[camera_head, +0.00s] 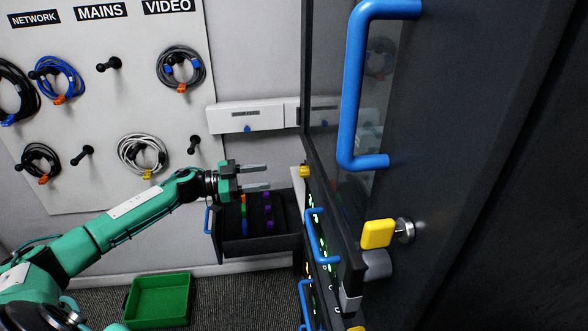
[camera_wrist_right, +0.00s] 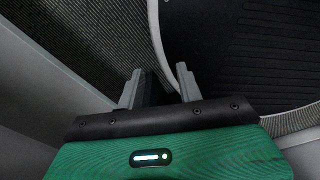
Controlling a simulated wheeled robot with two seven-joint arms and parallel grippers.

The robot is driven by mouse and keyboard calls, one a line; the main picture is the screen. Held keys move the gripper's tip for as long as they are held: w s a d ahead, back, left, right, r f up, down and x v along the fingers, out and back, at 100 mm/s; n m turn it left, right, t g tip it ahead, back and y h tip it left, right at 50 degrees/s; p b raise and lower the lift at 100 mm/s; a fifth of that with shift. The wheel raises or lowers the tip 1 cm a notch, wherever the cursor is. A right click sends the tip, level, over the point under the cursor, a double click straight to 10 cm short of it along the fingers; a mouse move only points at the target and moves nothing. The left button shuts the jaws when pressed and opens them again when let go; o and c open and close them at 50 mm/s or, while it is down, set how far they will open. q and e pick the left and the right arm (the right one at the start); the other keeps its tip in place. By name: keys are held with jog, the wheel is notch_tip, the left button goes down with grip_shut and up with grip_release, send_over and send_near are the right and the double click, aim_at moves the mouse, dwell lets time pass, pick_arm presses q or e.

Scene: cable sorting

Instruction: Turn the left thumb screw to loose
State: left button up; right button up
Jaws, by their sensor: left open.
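A small yellow thumb screw (camera_head: 304,171) sits at the far left end of the rack unit's front, right of my left gripper. A larger yellow thumb screw (camera_head: 378,234) with a metal shaft shows at the near right end. My left gripper (camera_head: 268,177) is open and empty, its two grey fingers pointing right toward the small yellow screw, with a gap between them and it. Whether either screw is tight or loose cannot be told. My right gripper (camera_wrist_right: 158,72) shows only in the right wrist view, open with nothing between its fingers.
A dark door with a large blue handle (camera_head: 350,90) fills the right side. Smaller blue handles (camera_head: 318,240) line the rack front. An open drawer (camera_head: 262,243) with coloured pieces lies below my left gripper. A green bin (camera_head: 158,300) stands on the floor. Coiled cables hang on the wall board (camera_head: 110,190).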

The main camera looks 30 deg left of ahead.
aim_at(304, 172)
pick_arm(q)
jog(key=p+x, duration=0.3)
jog(key=x, duration=0.7)
pick_arm(e)
jog(key=r, duration=0.1)
jog(key=w+r, duration=0.1)
jog(key=r, duration=0.1)
jog(key=shift+w+a+r, duration=0.15)
jog(key=shift+w+r, duration=0.05)
jog(key=shift+r, duration=0.05)
pick_arm(q)
jog(key=shift+w, duration=0.1)
jog(key=c, duration=1)
jog(key=shift+o, duration=0.2)
pick_arm(e)
jog(key=shift+a, duration=0.1)
